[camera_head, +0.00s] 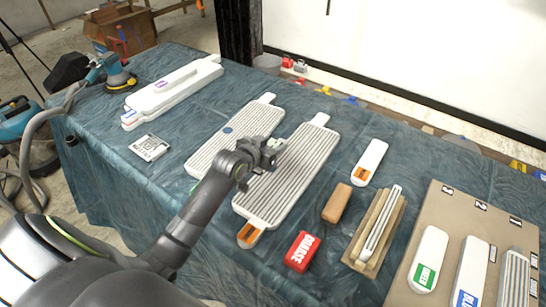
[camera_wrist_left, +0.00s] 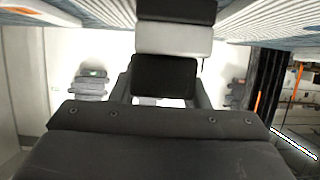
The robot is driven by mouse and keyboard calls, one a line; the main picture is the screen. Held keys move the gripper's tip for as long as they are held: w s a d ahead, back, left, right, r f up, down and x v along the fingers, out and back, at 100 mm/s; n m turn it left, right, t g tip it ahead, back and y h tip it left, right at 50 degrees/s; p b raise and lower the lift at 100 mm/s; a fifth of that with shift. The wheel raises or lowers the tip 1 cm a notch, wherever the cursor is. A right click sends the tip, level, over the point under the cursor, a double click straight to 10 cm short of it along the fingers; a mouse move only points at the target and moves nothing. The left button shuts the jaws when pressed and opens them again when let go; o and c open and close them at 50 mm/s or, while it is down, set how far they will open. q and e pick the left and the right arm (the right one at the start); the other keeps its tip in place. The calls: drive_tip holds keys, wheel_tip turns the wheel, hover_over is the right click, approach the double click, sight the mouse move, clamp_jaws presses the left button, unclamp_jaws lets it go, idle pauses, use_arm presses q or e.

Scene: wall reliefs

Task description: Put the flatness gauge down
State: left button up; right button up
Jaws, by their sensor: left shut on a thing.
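My left gripper (camera_head: 268,155) is shut on a small light grey piece, which I take to be the flatness gauge (camera_wrist_left: 173,39). In the left wrist view the piece shows as a pale band between the dark finger pads. In the head view the gripper is over the gap and near edges of two white ribbed panels, the left one (camera_head: 215,150) and the right one (camera_head: 290,180). Most of the gauge is hidden by the fingers there. I cannot tell whether it touches a panel. My right gripper is not in view.
A blue cloth covers the table (camera_head: 110,165). A red block (camera_head: 302,251), a brown block (camera_head: 337,203), a wooden holder (camera_head: 364,240) and a tan board (camera_head: 415,245) with labelled floats lie to the right. Stacked white boards (camera_head: 175,90) and a small card (camera_head: 149,147) lie left.

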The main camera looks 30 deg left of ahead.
use_arm(q)
drive_tip(key=shift+d+f, duration=0.1)
drive_tip(key=shift+f, duration=1.8)
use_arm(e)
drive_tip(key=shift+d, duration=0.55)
use_arm(q)
drive_tip(key=shift+f, duration=0.1)
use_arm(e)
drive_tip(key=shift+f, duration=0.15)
use_arm(q)
drive_tip(key=o, duration=1.1)
drive_tip(key=shift+o, duration=0.2)
drive_tip(key=shift+s+r, duration=0.1)
drive_tip(key=shift+r, duration=0.1)
drive_tip(key=shift+s, duration=0.3)
drive_tip(key=v, duration=1.1)
drive_tip(key=shift+s+r, duration=0.1)
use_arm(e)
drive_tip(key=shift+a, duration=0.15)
